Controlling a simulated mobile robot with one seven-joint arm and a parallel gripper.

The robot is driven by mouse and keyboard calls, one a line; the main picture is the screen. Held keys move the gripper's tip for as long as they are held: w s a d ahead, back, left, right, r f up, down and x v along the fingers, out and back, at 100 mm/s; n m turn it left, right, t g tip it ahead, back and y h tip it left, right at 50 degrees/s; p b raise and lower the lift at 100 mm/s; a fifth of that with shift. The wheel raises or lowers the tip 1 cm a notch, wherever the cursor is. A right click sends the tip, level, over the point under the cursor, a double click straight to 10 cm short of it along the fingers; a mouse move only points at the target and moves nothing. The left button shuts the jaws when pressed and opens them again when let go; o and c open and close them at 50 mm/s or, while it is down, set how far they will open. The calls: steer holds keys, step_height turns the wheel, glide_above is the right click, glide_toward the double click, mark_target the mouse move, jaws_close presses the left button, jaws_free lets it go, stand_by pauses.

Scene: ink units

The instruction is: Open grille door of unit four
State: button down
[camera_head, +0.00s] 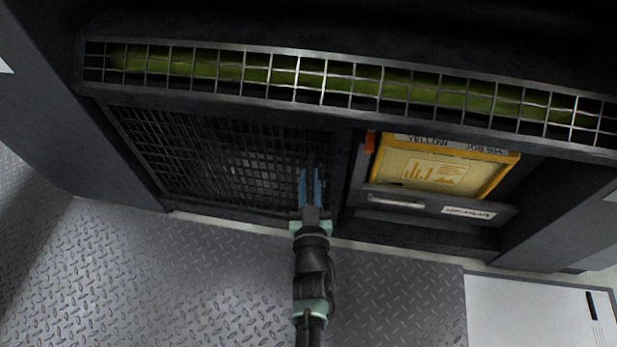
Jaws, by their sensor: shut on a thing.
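The dark mesh grille door (190,155) fills the left part of the unit's front and looks closed. My gripper (311,172) reaches up from below to the right edge of this door. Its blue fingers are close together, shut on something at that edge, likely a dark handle. The handle itself is hidden by the fingers and the dark mesh. No unit number is readable in this view.
A barred guard (340,78) with a green roller behind it runs above the door. To the right is a yellow-framed plate (445,168) in a drawer with a silver handle (396,201). Grey diamond-plate floor (200,270) lies in front. Dark uprights stand at both sides.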

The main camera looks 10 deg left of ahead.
steer(key=shift+a, duration=0.25)
steer(key=c, duration=0.8)
jaws_free()
steer(key=shift+d, duration=0.1)
steer(key=shift+s, duration=0.1)
steer(key=s+d+p, duration=0.2)
steer(key=s+p, duration=0.3)
steer(key=s, duration=0.7)
steer(key=shift+s+d, duration=0.25)
steer(key=shift+s, duration=0.05)
